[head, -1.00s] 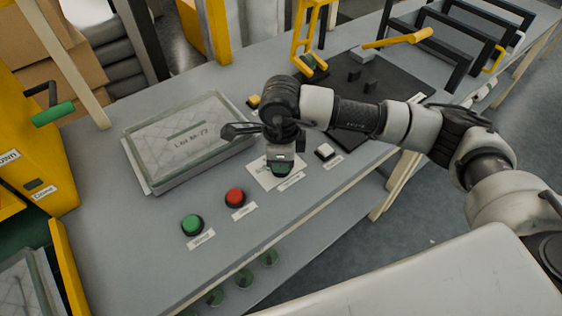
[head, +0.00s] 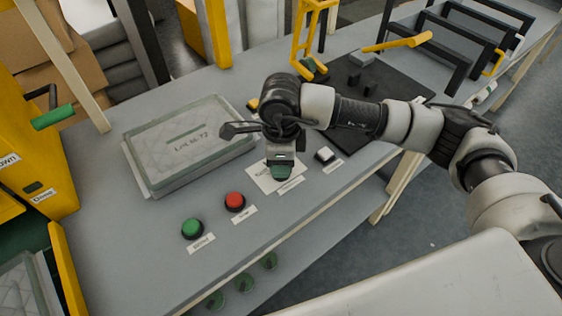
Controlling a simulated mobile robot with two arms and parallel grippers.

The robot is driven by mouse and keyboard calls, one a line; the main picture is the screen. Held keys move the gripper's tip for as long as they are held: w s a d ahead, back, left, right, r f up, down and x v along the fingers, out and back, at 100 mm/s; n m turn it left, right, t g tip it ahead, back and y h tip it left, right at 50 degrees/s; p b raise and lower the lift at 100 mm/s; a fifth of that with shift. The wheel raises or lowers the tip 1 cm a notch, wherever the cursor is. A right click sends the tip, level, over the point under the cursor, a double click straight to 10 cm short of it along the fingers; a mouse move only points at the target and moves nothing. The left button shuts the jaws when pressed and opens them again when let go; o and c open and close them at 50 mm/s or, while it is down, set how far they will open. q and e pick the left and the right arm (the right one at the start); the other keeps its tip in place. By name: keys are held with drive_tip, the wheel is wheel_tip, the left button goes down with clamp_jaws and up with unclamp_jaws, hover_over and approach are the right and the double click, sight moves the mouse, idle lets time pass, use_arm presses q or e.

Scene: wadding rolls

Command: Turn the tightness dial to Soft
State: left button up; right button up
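My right gripper (head: 281,162) points down at the tightness dial (head: 281,173) on the bench. Only a green part of the dial shows under the gripper. The gripper's fingers are at the dial, but I cannot tell whether they are closed on it. A white card (head: 262,175) lies around the dial, its print mostly hidden. The dial's setting cannot be read. My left gripper is not in view.
A green button (head: 192,228) and a red button (head: 235,201) stand to the left of the dial. A white switch (head: 324,154) is close on its right. A clear-lidded tray (head: 188,142) lies behind.

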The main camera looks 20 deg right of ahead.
wheel_tip(320, 180, up, 10)
drive_tip(key=shift+f, duration=0.15)
idle(0.6)
